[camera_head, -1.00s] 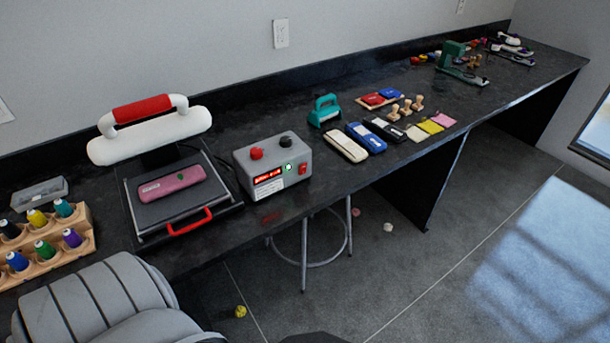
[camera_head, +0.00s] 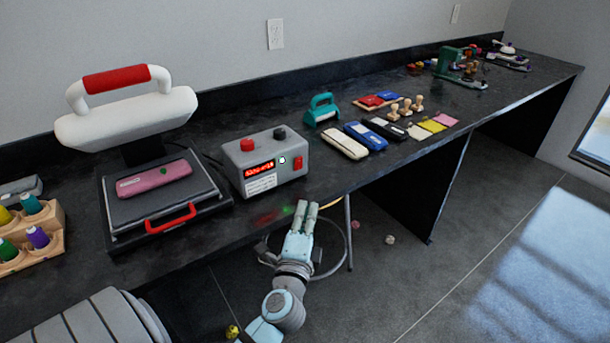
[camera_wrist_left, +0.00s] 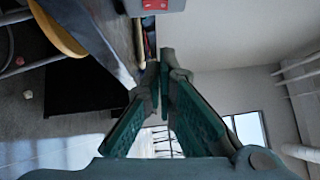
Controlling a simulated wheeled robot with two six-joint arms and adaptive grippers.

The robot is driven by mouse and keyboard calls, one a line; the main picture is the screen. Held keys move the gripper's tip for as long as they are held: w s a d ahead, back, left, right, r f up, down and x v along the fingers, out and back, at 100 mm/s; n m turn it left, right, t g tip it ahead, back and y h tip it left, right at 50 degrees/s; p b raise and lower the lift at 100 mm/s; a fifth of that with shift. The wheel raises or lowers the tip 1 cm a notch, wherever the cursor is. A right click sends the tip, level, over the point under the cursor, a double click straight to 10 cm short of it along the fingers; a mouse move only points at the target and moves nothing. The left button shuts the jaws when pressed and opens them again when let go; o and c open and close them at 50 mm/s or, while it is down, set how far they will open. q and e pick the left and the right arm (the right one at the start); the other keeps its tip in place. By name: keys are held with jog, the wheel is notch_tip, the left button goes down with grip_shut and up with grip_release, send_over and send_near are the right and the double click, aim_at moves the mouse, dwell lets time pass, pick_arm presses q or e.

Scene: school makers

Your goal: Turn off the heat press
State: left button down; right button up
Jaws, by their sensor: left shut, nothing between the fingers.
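The heat press (camera_head: 150,200) stands on the black counter, its white upper part with the red handle raised. A pink case (camera_head: 155,180) lies on its lower plate. The grey control box (camera_head: 262,185) beside it has a red knob, a black knob, a lit red display (camera_head: 259,170), a small lit button (camera_head: 282,160) and a red switch (camera_head: 298,162) at its right end. My left gripper (camera_head: 307,208) is shut and empty, just in front of and below the box at the counter edge, apart from it. The switch also shows in the left wrist view (camera_wrist_left: 155,5), beyond the fingertips (camera_wrist_left: 160,62).
A wooden rack of thread spools (camera_head: 30,240) stands left of the press. A teal tool (camera_head: 322,110), long cases (camera_head: 344,141) and stamps (camera_head: 405,108) lie to the right. A stool (camera_head: 340,240) is under the counter. The counter strip before the box is clear.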

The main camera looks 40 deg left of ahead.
aim_at(299, 164)
pick_arm(q)
jog(key=x, duration=1)
jog(key=shift+w+a+b, duration=0.1)
jog(key=shift+w+b, duration=0.1)
jog(key=shift+b, duration=0.1)
jog(key=a, duration=0.2)
jog(key=shift+w+a+r, duration=0.1)
jog(key=shift+w+a, duration=0.15)
jog(key=shift+a, duration=0.05)
jog(key=shift+w+a+r, duration=0.1)
jog(key=shift+w+a, duration=0.05)
jog(key=shift+a, duration=0.35)
